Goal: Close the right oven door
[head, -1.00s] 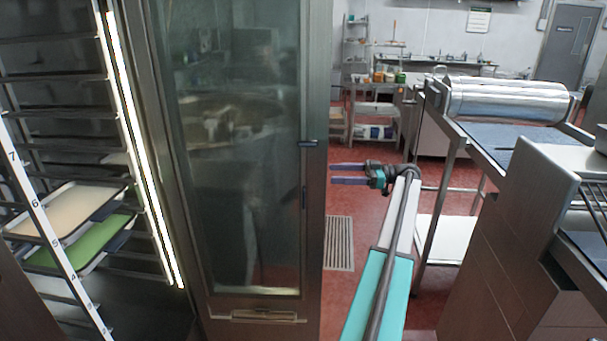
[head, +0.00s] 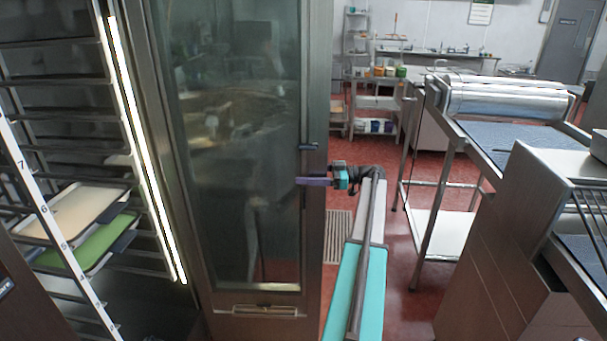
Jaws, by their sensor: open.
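The right oven door (head: 235,150) is a tall glass panel in a steel frame, standing in the middle left of the head view. A lit strip and racks show to its left, so the oven looks open on that side. A small dark handle (head: 309,147) sits on the door's right edge. My gripper (head: 312,181) is open, with purple fingers pointing left. The fingers overlap the door's right edge in the picture, just below the handle; I cannot tell whether they touch it. Nothing is seen between the fingers.
A rack with white and green trays (head: 100,242) stands at the left. A steel table (head: 437,235) with a large metal cylinder (head: 505,97) is at the right, near a cabinet (head: 500,240).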

